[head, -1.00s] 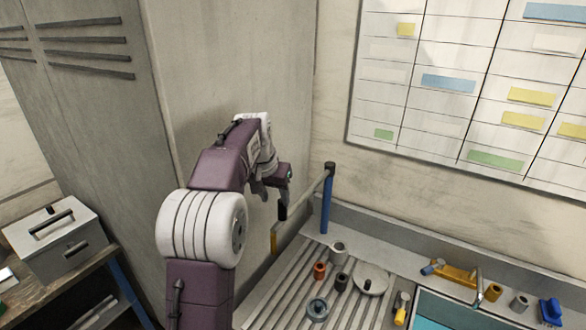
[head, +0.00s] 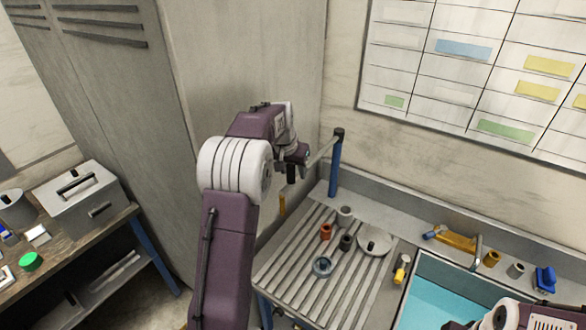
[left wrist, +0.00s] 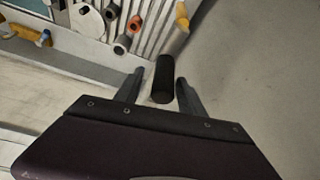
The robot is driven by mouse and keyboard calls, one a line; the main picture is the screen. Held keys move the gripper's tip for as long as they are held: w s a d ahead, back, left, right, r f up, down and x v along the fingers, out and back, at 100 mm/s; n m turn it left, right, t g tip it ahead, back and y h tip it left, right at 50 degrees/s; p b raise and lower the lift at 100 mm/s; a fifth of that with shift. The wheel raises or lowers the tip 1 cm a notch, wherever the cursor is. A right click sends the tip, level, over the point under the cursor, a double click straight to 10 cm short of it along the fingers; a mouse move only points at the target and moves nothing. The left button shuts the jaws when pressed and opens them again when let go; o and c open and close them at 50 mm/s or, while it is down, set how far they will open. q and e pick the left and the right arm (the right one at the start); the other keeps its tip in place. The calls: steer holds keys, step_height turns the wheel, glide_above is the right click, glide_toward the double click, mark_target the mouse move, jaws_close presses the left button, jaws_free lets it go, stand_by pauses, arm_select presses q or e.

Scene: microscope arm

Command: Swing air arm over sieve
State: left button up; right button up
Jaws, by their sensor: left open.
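The air arm is a grey bar (head: 322,152) on a blue post (head: 334,170) at the back of the ribbed drainer, with a yellow tip (head: 282,204) hanging at its free end. My left gripper (head: 292,168) is at that free end and hides part of it. In the left wrist view, its open fingers (left wrist: 160,90) stand either side of a black upright grip (left wrist: 163,78), with gaps visible. A grey-blue ring (head: 321,267), perhaps the sieve, lies on the drainer, right of and below the tip. Part of my right arm (head: 535,315) shows bottom right; its gripper is unclear.
Orange (head: 325,231), dark (head: 346,242) and grey (head: 344,216) cups and a pale round dish (head: 374,241) stand on the drainer. A teal basin (head: 440,290) is to the right. A tall grey cabinet (head: 250,70) rises close on the left.

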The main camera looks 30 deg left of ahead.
arm_select(q)
steer(key=shift+a, duration=0.15)
jaws_close()
steer(key=shift+f, duration=0.1)
stand_by(1.1)
